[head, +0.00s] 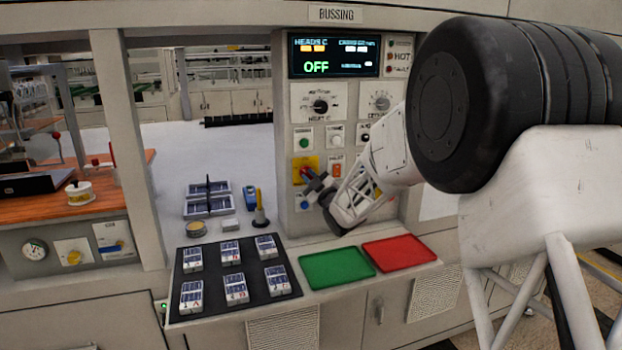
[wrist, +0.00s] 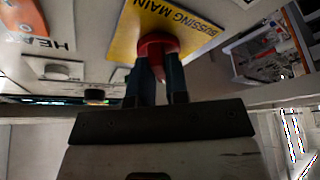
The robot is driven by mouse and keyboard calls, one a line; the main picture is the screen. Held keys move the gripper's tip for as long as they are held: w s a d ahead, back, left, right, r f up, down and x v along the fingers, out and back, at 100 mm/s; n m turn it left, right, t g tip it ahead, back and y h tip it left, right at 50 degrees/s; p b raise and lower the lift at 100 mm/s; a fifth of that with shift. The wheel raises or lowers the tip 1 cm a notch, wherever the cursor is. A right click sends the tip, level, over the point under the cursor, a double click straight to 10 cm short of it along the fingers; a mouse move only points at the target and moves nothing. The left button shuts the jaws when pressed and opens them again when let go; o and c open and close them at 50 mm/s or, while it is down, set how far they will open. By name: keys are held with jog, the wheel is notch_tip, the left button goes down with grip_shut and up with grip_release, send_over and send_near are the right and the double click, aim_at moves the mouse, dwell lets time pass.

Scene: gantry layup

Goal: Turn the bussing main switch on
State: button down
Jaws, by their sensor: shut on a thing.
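The bussing main switch is a red rotary knob on a yellow plate (head: 299,162) on the control panel, below the display. In the wrist view the red knob (wrist: 158,44) sits on the yellow plate (wrist: 186,20) lettered "BUSSING MAIN". My gripper (wrist: 160,72) is shut on the knob, with a dark finger on each side of it. In the head view my gripper (head: 308,174) reaches the panel from the right and partly covers the knob. The display (head: 334,55) above reads "OFF" in green.
Other dials and buttons surround the switch, including a black dial (head: 320,106) above it. On the counter are a green tray (head: 337,268), a red tray (head: 399,252) and a dark mat (head: 213,282) with several small modules. My arm fills the right side.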

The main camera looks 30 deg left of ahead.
jog(key=m+t, duration=0.1)
jog(key=m, duration=0.1)
jog(key=m+t, duration=0.1)
jog(key=m, duration=0.2)
jog(key=shift+f+t+h, duration=0.1)
jog(key=shift+t+h, duration=0.2)
jog(key=shift+h, duration=0.1)
jog(key=m+t+h, duration=0.1)
jog(key=m, duration=0.2)
jog(key=m+t+h, duration=0.1)
jog(key=m, duration=0.2)
jog(key=shift+s+a, duration=0.15)
jog(key=shift+m+t, duration=0.4)
jog(key=c, duration=1.1)
grip_release()
jog(key=shift+s, duration=0.1)
jog(key=shift+v, duration=3.85)
